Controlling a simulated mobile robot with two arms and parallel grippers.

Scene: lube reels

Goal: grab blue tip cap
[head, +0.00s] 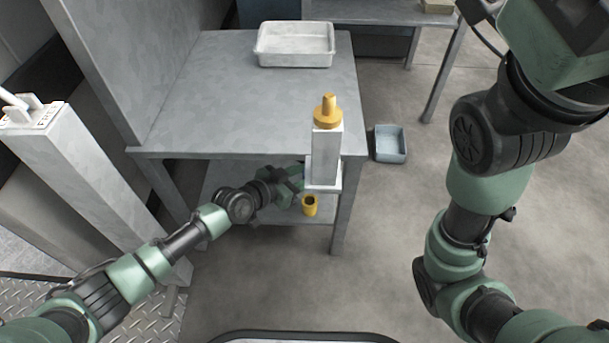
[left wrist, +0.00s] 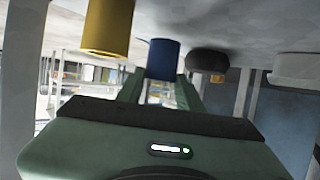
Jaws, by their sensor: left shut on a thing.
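The blue tip cap (left wrist: 163,57) shows in the left wrist view, between the two green fingers of my left gripper (left wrist: 161,80). The gripper is shut on it. The cap's end sits at or very close to the pale surface along the top of that view; I cannot tell whether they touch. In the head view my left gripper (head: 291,181) reaches under the tabletop, above the lower shelf, and the blue cap is hidden there. My right arm shows at the right, but its gripper is out of view.
A dark round cap (left wrist: 207,61) is on the other side. A pale post with an orange nozzle (head: 328,110) stands at the table's front edge.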

